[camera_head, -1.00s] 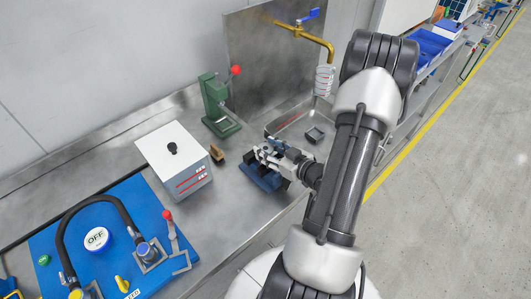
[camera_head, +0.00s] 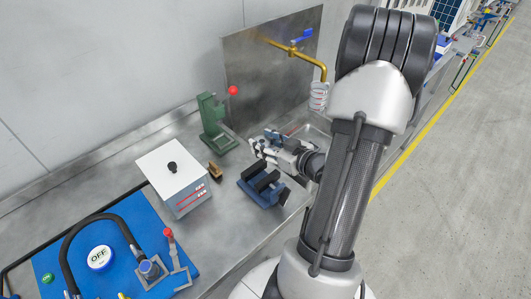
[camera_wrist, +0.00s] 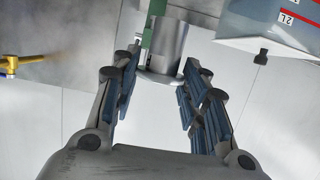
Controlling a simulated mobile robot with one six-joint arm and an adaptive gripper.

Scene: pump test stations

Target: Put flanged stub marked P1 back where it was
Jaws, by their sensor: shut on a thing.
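My gripper (camera_head: 258,147) is raised above the bench, just behind and above a blue vise (camera_head: 250,193) with dark jaws. In the wrist view my gripper (camera_wrist: 158,85) has its blue-padded fingers closed on the sides of a grey metal flanged stub (camera_wrist: 166,45), a cylinder with a wider round flange. The flange is between the fingertips and the cylinder points away from my palm. I cannot read a P1 mark on it. In the head view the stub is too small and hidden to make out clearly. The vise jaws look empty.
A green lever press (camera_head: 212,125) with a red knob stands behind. A white box (camera_head: 172,178) and a small brown brush-like thing (camera_head: 214,171) are left of the vise. A blue panel (camera_head: 130,235) with a hose lies front left. A brass tap (camera_head: 300,54) overhangs the sink.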

